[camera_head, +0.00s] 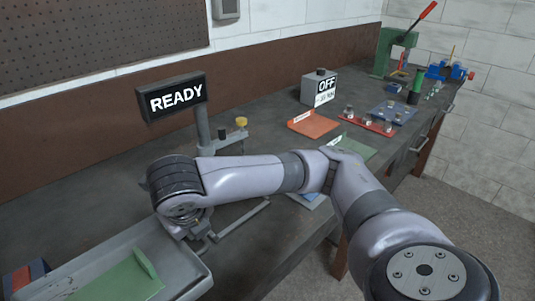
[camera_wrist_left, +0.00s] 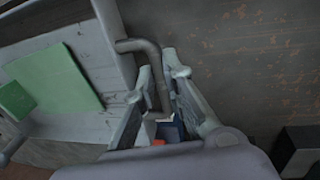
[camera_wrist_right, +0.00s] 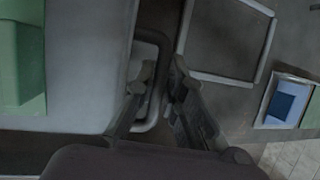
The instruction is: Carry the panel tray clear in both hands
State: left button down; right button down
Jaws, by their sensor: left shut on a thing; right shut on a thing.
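The grey panel tray (camera_head: 183,262) lies at the bottom left of the head view, partly cut off. A green panel (camera_head: 118,282) lies in it. The tray wall also shows in the left wrist view (camera_wrist_left: 115,40) and the right wrist view (camera_wrist_right: 90,60). My right gripper (camera_wrist_right: 160,78) is shut on the tray's looped handle (camera_wrist_right: 150,125); in the head view it sits at the tray's right end. My left gripper (camera_wrist_left: 158,75) is shut on the bent bar handle (camera_wrist_left: 138,46) at another side of the tray. The left gripper is outside the head view.
A READY sign (camera_head: 177,97) on a post stands behind the tray. A grey OFF box (camera_head: 320,88), a red tray (camera_head: 313,124) and a green press (camera_head: 390,50) stand farther along the bench. A thin frame (camera_wrist_right: 225,78) lies right of my right gripper.

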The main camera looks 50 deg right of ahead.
pick_arm(q)
jog(key=shift+f, duration=0.4)
pick_arm(e)
jog(key=shift+f, duration=0.4)
